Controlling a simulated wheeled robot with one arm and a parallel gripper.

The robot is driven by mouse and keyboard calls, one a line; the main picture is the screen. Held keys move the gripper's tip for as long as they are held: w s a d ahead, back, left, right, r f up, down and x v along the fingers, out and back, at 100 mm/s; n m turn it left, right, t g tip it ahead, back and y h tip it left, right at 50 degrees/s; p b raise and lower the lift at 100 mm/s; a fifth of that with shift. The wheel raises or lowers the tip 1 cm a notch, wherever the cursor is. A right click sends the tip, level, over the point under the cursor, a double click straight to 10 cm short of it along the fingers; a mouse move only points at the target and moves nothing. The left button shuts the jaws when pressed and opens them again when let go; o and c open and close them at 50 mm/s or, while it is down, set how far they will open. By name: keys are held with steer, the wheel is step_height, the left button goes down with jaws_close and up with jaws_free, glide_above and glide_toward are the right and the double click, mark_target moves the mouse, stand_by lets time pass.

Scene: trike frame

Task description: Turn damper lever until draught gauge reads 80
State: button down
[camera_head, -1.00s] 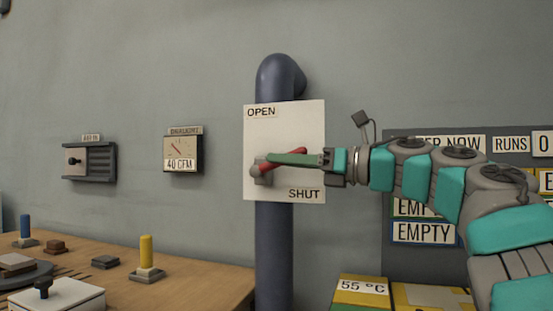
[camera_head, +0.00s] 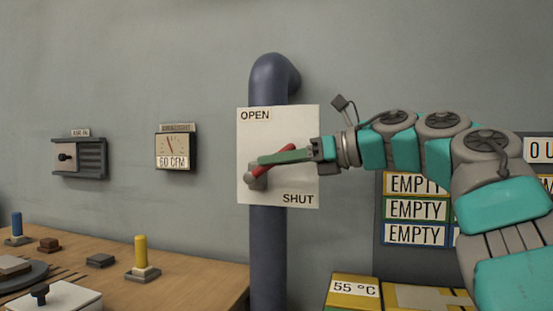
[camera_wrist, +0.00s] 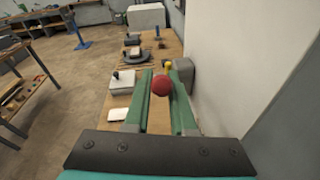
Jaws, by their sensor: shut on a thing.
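The red damper lever (camera_head: 285,152) pivots on a grey hub (camera_head: 256,177) on a white plate (camera_head: 305,118) marked OPEN at the top and SHUT at the bottom. It tilts up to the right, between the two marks. My gripper (camera_head: 270,159) is shut on the lever. In the wrist view the lever's round red end (camera_wrist: 160,86) sits between my green fingers (camera_wrist: 160,92). The draught gauge (camera_head: 176,150) on the wall at left reads 60 CFM, with its needle leaning left of upright.
A dark blue pipe (camera_head: 268,245) runs behind the plate. The wooden bench (camera_head: 200,275) below holds a yellow peg (camera_head: 140,252), a blue peg (camera_head: 16,225) and small blocks. A board with EMPTY labels (camera_head: 416,210) is behind my arm.

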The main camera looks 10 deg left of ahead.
steer(key=shift+r, duration=0.15)
steer(key=c, duration=0.8)
jaws_free()
steer(key=shift+o, duration=0.2)
steer(key=b+v, duration=0.1)
steer(key=v, duration=0.6)
steer(key=shift+d, duration=0.4)
steer(key=shift+s, duration=0.1)
steer(key=shift+c, duration=0.3)
